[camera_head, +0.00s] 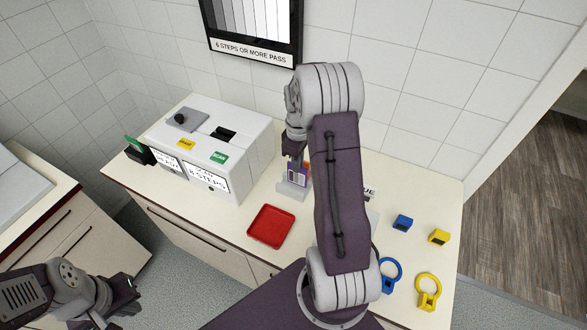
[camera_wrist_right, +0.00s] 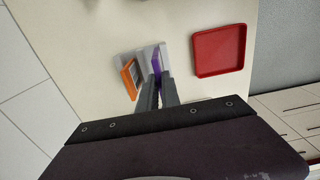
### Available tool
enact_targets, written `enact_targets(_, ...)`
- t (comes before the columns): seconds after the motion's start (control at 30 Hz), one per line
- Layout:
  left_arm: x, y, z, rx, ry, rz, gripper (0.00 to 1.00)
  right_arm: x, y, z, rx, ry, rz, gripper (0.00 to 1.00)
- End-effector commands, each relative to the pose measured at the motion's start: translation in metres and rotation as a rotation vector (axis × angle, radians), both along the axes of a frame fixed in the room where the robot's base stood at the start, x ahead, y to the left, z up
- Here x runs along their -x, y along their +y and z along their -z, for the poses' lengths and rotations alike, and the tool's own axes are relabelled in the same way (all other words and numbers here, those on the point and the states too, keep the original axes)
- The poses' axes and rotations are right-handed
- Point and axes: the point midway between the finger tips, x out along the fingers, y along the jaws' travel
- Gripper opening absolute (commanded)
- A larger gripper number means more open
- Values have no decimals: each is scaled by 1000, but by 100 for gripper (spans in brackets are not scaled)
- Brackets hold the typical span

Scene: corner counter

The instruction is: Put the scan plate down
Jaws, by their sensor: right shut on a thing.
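A purple plate with a pale label (camera_head: 296,174) is upright at a light grey stand (camera_head: 288,191) on the counter. My right gripper (camera_head: 294,152) is shut on the purple plate from above; the plate also shows between the fingertips in the right wrist view (camera_wrist_right: 157,62). An orange plate (camera_wrist_right: 130,78) stands in the stand beside it, partly hidden behind my arm in the head view. I cannot tell whether the purple plate rests fully on the stand. My left gripper (camera_head: 126,292) is low at the left, away from the counter, empty as far as I see.
A red tray (camera_head: 271,226) lies in front of the stand. A white machine (camera_head: 210,145) with green and yellow labels stands to the left. Blue (camera_head: 403,223) and yellow (camera_head: 439,237) blocks and blue and yellow ringed pieces lie at right. My right arm hides the counter's middle.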

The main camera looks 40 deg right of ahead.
Motion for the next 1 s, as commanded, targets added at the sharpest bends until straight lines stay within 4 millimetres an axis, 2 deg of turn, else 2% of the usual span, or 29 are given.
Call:
enact_targets(0.1,0,0,-9,0,0,0,0,-20,-3,10,-1,2,0,0)
enact_targets(0.2,0,0,-10,0,0,0,0,-26,-4,16,-1,0,0,0)
enact_targets(0.33,0,0,-11,0,0,0,0,-27,-4,20,-1,3,0,0)
enact_targets(0.57,0,0,-22,0,0,0,0,-26,-3,54,-1,2,0,0)
enact_targets(0.93,0,0,-18,0,0,0,0,-26,-4,61,0,0,0,0)
enact_targets(1.0,0,0,-19,0,0,0,0,-26,-4,60,0,0,0,21)
